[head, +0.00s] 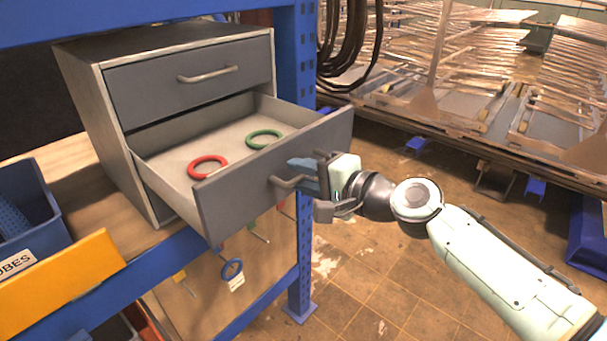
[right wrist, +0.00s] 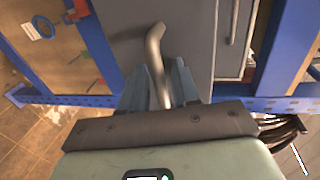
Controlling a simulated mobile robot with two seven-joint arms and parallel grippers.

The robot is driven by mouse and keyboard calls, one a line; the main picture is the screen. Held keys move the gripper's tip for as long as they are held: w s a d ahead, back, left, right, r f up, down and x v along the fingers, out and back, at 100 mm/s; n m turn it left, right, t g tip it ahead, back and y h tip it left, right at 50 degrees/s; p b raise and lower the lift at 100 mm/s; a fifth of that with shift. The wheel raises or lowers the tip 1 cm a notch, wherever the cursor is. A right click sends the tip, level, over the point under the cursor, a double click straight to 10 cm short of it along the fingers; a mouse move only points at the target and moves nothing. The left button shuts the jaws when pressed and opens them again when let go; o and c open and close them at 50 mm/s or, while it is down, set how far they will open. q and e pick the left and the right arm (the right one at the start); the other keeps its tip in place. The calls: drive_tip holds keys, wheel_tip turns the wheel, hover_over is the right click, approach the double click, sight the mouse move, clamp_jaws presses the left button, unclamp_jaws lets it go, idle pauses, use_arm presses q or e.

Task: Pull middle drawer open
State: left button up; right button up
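The grey cabinet (head: 90,95) stands on a wooden shelf with its top drawer (head: 190,82) closed. The drawer below it (head: 275,165) is pulled well out, and its inside shows. A red ring (head: 207,167) and a green ring (head: 265,139) lie in it. Whatever is under this drawer is hidden by its front. My right gripper (head: 300,176) is at the open drawer's bar handle (head: 282,184). In the right wrist view the handle (right wrist: 154,50) runs between the two fingers (right wrist: 160,85), which look closed around it. My left gripper is not in view.
A blue rack post (head: 300,240) stands close beside the drawer and my right gripper. A blue bin (head: 30,205) and a yellow-fronted bin (head: 60,285) are at the left. Tools and a blue ring (head: 231,269) hang below. The tiled floor (head: 390,275) in front is open.

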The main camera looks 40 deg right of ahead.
drive_tip(key=b+v, duration=0.1)
drive_tip(key=v, duration=1.2)
drive_tip(key=shift+s, duration=0.15)
drive_tip(key=shift+r, duration=0.1)
